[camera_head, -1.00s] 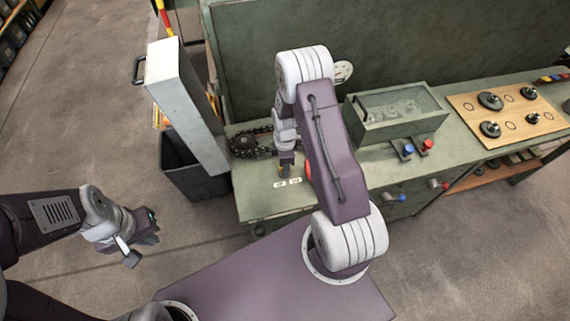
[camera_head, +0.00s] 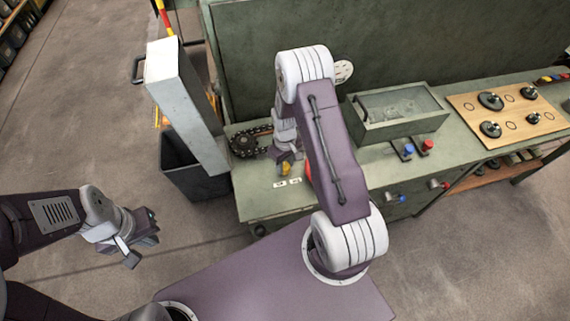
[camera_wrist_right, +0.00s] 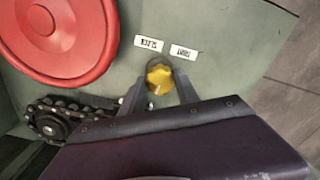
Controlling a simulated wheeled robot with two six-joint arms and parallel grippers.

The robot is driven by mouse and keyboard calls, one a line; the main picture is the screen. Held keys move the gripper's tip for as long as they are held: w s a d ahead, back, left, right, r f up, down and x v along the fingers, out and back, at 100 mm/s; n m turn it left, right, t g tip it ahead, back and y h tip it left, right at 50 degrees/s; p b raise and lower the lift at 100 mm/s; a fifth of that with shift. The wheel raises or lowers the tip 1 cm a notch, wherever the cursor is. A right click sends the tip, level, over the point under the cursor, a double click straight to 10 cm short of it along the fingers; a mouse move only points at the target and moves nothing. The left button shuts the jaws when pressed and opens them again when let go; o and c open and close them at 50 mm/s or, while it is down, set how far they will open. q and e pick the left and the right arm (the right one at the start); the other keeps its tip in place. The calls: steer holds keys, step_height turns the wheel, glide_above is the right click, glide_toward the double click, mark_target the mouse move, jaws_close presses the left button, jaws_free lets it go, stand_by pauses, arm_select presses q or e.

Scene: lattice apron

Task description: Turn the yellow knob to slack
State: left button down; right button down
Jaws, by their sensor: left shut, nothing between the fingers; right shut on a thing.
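The yellow knob (camera_wrist_right: 160,76) stands on the green bench top below two small white labels (camera_wrist_right: 166,47) in the right wrist view. The labels' print is too small to read surely. A pale mark on the knob points toward my wrist. My right gripper (camera_wrist_right: 160,88) is shut on the knob, one finger on each side. In the head view, the knob (camera_head: 286,167) shows partly under my right gripper (camera_head: 284,163), just behind the labels (camera_head: 287,183). My left gripper (camera_head: 146,240) is shut and empty, off the bench at the left.
A large red disc (camera_wrist_right: 62,30) and a black chain on a sprocket (camera_wrist_right: 48,122) sit close to the knob. A lidded green box (camera_head: 397,112), blue and red knobs and a wooden board (camera_head: 508,115) are farther right. A dark bin (camera_head: 190,170) stands left of the bench.

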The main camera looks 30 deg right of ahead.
mark_target(285, 165)
steer(key=m, duration=0.4)
steer(key=shift+m, duration=0.3)
steer(key=m, duration=0.3)
steer(key=shift+m, duration=0.3)
steer(key=m, duration=0.4)
steer(key=shift+w, duration=0.1)
steer(key=shift+m, duration=2.2)
steer(key=shift+r, duration=0.1)
steer(key=c, duration=0.9)
jaws_free()
step_height(285, 165, up, 9)
steer(key=shift+b, duration=0.5)
